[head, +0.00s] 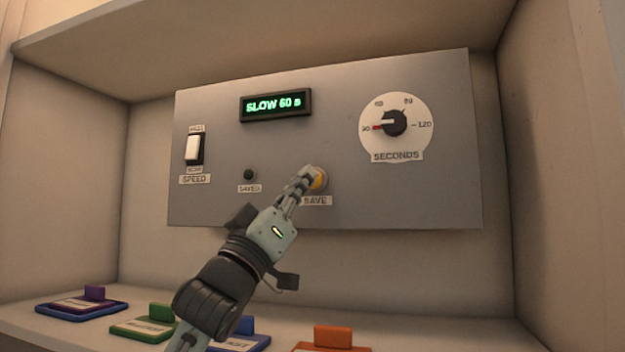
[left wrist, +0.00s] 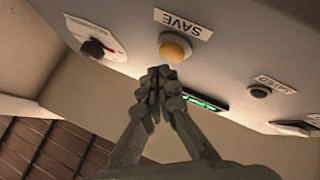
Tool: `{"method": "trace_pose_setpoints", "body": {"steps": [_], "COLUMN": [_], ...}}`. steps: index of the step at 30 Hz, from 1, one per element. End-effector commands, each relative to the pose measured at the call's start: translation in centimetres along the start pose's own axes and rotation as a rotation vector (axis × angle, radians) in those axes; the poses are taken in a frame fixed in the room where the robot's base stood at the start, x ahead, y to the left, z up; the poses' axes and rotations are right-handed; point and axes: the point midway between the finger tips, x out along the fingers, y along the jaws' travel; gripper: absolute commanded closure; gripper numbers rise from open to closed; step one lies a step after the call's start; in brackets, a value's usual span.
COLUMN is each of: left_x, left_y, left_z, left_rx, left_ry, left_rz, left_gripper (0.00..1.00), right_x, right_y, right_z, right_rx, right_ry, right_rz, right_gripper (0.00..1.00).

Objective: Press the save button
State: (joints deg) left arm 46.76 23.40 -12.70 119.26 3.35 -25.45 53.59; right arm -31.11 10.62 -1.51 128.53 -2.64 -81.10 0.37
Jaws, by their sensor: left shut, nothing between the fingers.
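The save button (head: 319,180) is a round yellow-orange button in a pale ring on the grey control panel (head: 330,120), above a label reading SAVE. My left gripper (head: 304,176) is shut and empty, its fingertips in front of the button and partly covering it in the head view. In the left wrist view the yellow save button (left wrist: 174,48) shows just beyond the shut fingertips (left wrist: 160,76). I cannot tell whether they touch it. The SAVED lamp (head: 249,175) is dark green and looks unlit. The display (head: 275,104) reads SLOW 60 s. My right gripper is not in view.
A white speed switch (head: 193,148) is at the panel's left, and a SECONDS dial (head: 395,123) is at its right. Blue, green and orange handled blocks or plates, such as the orange one (head: 333,338), stand on the shelf below. Side walls and a top board enclose the panel.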

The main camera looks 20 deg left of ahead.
Motion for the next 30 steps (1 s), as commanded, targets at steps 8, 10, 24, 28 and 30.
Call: {"method": "trace_pose_setpoints", "body": {"steps": [8,10,24,28,30], "left_x": [0.6,0.59,0.73,0.85,0.91], "left_y": [-0.39,-0.43,-0.53,-0.6,-0.64], "left_z": [0.38,0.44,0.51,0.59,0.62], "left_rx": [-0.002,-0.001,-0.001,-0.001,-0.001], "left_ry": [0.0,0.0,0.0,0.0,0.0], "left_rz": [0.0,0.0,-0.001,-0.001,0.0], "left_gripper": [1.0,1.0,1.0,1.0,1.0], "right_x": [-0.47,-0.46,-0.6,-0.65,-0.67], "right_y": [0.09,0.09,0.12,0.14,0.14], "right_z": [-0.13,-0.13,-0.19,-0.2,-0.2], "right_rx": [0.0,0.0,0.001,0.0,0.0], "right_ry": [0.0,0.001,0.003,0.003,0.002], "right_rz": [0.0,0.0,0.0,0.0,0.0], "right_gripper": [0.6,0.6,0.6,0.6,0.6]}}
